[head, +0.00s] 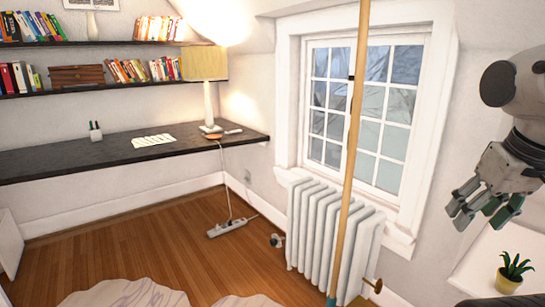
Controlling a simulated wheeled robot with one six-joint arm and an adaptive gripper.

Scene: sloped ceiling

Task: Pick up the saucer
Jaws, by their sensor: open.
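My gripper (482,207) hangs at the right side of the head view, in front of the wall right of the window. Its fingers are apart and nothing shows between them. No saucer can be made out for certain. A small flat orange-brown thing (213,136) lies on the dark desk (80,160) by the lamp's foot, far from my gripper. It is too small to tell whether it is the saucer.
A lamp (208,100) and papers (153,141) are on the desk. A tall wooden pole (352,130) stands before the window and white radiator (325,230). A potted plant (510,275) stands below my gripper. A power strip (228,227) lies on the open wooden floor.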

